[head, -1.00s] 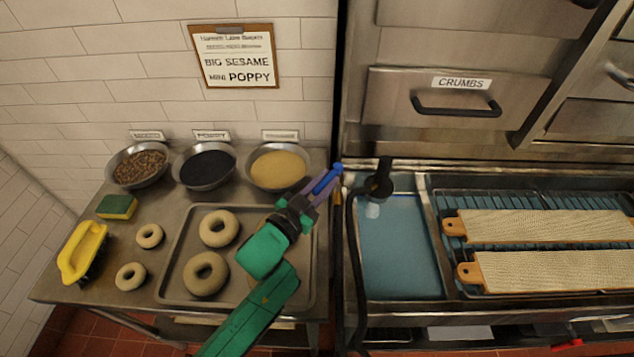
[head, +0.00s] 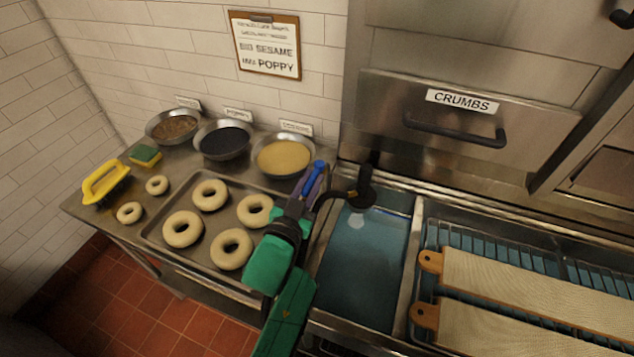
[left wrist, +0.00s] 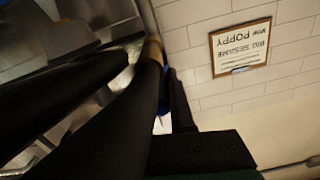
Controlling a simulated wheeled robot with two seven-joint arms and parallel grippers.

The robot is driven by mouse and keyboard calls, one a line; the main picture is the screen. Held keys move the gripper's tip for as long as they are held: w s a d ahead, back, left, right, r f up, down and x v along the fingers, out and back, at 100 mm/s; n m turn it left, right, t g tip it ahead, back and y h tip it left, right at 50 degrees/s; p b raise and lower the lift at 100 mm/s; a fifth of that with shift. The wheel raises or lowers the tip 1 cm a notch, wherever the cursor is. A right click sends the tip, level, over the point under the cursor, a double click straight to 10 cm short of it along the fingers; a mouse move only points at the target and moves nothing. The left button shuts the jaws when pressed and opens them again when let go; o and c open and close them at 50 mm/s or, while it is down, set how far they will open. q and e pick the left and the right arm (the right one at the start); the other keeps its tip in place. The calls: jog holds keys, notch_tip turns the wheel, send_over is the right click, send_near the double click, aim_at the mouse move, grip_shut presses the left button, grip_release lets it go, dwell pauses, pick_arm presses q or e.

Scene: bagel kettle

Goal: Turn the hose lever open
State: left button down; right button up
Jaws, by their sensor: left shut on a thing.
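The blue hose lever (head: 318,168) shows between the purple fingers of my left gripper (head: 313,184), which is shut on it. A brass fitting (head: 351,193) sits just right of the fingers, by the black faucet (head: 366,190). The black hose (head: 323,203) runs from there toward my left arm, which hides its lower part. In the left wrist view the hose (left wrist: 140,110) fills the middle, with a brass collar (left wrist: 152,50) and a bit of blue lever behind a dark finger. My right gripper is in neither view.
A blue-water basin (head: 360,260) lies right of my left arm, with wooden boards (head: 520,283) on a rack beyond. A crumbs drawer (head: 455,125) is above.

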pick_arm(q)
jog(key=shift+r, duration=0.2)
jog(key=c, duration=0.8)
grip_release()
jog(key=shift+d+f, duration=0.1)
jog(key=b+v, duration=0.4)
jog(key=v, duration=1)
jog(key=shift+s, duration=0.2)
